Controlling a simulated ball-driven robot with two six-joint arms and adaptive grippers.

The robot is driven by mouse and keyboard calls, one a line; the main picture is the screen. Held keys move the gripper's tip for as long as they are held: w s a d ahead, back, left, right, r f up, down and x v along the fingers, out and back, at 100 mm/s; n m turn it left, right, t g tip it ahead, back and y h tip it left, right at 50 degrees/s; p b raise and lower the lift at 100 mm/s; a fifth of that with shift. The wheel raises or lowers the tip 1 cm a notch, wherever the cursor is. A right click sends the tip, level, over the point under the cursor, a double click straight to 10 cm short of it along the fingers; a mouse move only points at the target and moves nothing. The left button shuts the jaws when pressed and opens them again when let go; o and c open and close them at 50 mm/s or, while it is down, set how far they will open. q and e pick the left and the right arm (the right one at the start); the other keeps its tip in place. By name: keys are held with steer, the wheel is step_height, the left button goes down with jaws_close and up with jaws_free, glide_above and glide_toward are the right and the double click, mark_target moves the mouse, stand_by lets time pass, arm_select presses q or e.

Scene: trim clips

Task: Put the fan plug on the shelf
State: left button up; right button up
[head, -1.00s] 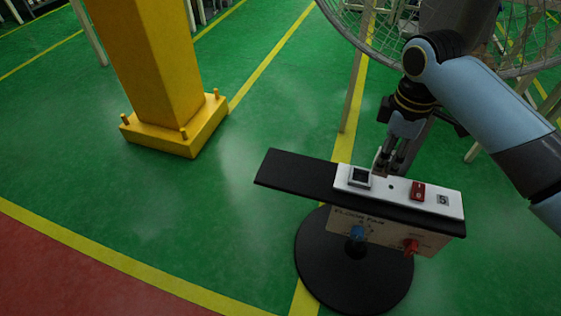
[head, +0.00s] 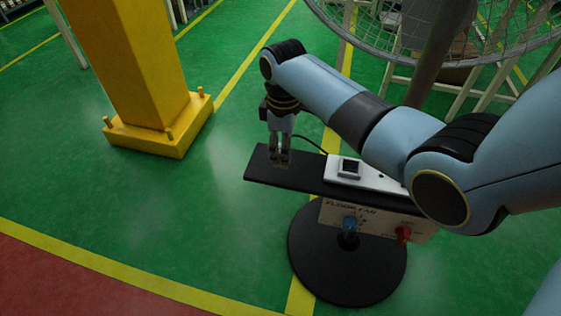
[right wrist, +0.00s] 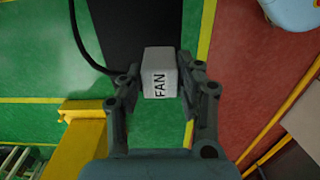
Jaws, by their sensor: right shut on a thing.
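The fan plug (right wrist: 159,73) is a small pale block marked "FAN" in the right wrist view. My right gripper (head: 281,162) is shut on it, with one finger on each side. In the head view the gripper points down over the left part of the black shelf (head: 308,178), and the plug is mostly hidden between the fingers. The shelf also shows behind the plug in the wrist view (right wrist: 130,22). I cannot tell whether the plug touches the shelf. My left gripper is not in view.
A white power strip (head: 378,176) with a dark socket lies on the shelf's right part. A black cable (head: 310,144) runs near the gripper. Below are a control box (head: 375,222) with knobs and a round base (head: 330,270). A yellow pillar (head: 140,75) stands left.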

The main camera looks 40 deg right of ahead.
steer(key=shift+w+a+f, duration=0.1)
steer(key=shift+w+f, duration=0.1)
steer(key=shift+w, duration=0.05)
steer(key=shift+f, duration=0.25)
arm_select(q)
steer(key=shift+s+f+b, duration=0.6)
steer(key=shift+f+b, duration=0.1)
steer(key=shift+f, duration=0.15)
arm_select(e)
steer(key=shift+f, duration=1.65)
steer(key=shift+f, duration=0.15)
steer(key=o, duration=1.2)
